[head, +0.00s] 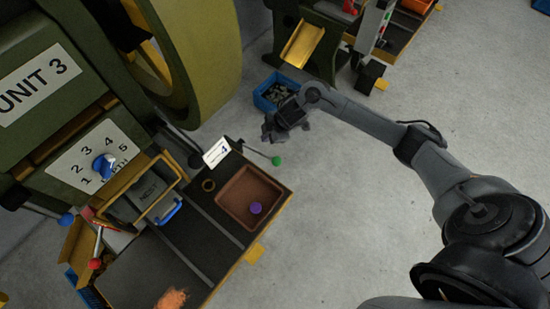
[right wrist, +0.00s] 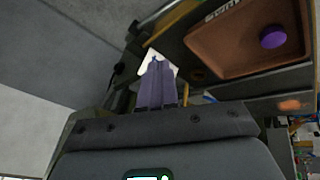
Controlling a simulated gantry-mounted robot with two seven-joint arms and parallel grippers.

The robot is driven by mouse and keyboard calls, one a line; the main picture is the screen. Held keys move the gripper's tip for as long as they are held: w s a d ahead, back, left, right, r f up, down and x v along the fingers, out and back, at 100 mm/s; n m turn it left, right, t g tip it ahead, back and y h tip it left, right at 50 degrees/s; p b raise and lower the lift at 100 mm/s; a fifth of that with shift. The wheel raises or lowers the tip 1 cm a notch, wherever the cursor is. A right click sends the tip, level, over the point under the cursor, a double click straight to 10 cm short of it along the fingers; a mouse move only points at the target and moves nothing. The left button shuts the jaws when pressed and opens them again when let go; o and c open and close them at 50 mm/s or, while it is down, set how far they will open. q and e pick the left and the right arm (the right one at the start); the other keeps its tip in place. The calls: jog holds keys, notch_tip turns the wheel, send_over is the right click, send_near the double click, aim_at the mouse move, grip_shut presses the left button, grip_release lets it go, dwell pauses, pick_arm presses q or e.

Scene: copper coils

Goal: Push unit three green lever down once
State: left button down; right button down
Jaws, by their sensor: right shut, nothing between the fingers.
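In the head view, the green lever is a dark rod ending in a green knob (head: 277,160). It sticks out to the right from the far edge of the unit 3 bench, beside a small white card (head: 217,152). My right gripper (head: 270,133) is just above the green knob in the picture, apart from it, with its fingers shut and empty. In the right wrist view, the shut fingers (right wrist: 156,85) point towards the white card (right wrist: 158,62). I cannot make out the green knob there. My left gripper is not in view.
A brown tray (head: 229,209) with a purple knob (head: 256,208) lies on the bench. Blue (head: 66,219) and red (head: 95,264) knobs are at the left. A blue bin (head: 263,104) stands behind my right gripper. Bare floor lies right of the bench.

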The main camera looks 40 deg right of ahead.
jog(key=b, duration=0.5)
send_over(274, 158)
jog(key=w, duration=0.1)
notch_tip(274, 158, down, 6)
jog(key=shift+r, duration=0.1)
jog(key=shift+s+d+f+b, duration=0.1)
jog(key=shift+s+f+b, duration=0.15)
jog(key=shift+f, duration=0.2)
jog(key=shift+s+f+b, duration=0.1)
jog(key=shift+f+b, duration=0.15)
jog(key=shift+f, duration=0.15)
dwell(0.8)
jog(key=shift+s+f, duration=0.1)
jog(key=shift+f, duration=0.15)
jog(key=shift+s+f, duration=0.1)
jog(key=shift+f, duration=0.1)
